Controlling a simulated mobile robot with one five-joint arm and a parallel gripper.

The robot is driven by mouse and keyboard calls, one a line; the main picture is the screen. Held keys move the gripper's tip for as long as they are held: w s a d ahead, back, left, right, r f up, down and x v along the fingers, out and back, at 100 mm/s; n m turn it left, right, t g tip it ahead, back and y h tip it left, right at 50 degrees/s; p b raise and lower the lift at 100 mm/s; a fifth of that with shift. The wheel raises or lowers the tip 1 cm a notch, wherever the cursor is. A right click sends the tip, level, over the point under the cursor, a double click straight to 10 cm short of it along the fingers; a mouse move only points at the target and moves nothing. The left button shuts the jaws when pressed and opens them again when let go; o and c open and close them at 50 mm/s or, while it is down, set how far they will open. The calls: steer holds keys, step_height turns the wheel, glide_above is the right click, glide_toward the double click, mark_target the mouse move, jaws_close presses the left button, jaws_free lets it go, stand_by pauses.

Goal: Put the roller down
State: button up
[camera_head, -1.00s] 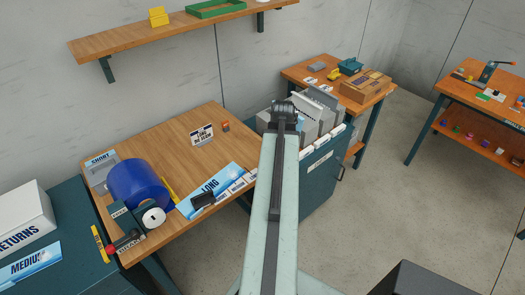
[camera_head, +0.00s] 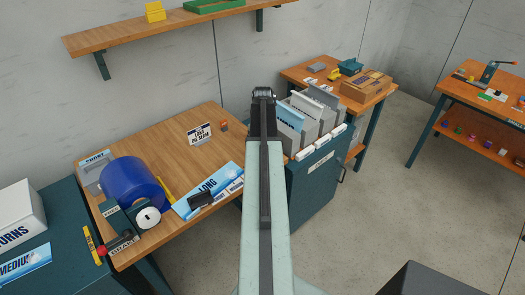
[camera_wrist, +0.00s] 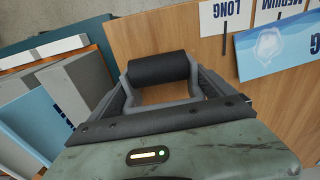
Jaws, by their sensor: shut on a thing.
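The roller (camera_wrist: 158,68) is a black cylinder in a grey metal frame. In the wrist view it sits between the fingers of my gripper (camera_wrist: 163,92), which are shut on it, above the wooden bench top. In the head view my gripper (camera_head: 263,95) is at the far end of my arm, over or near the bench's right end beside the file rack; the roller is not clearly seen there.
A rack of grey and blue folders (camera_head: 305,118) stands on a teal cabinet (camera_head: 318,180) right of the bench. A red-and-black tool (camera_head: 122,242) lies at the bench's front left. A shelf (camera_head: 130,33) hangs above. The bench's middle back is clear.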

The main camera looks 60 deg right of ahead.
steer(key=shift+f, duration=0.3)
steer(key=o, duration=1.7)
steer(key=shift+r, duration=0.1)
steer(key=shift+r, duration=0.1)
step_height(320, 180, up, 12)
steer(key=p, duration=1.2)
steer(key=shift+s+a+p, duration=0.2)
steer(key=shift+s+p, duration=0.05)
steer(key=shift+p, duration=0.05)
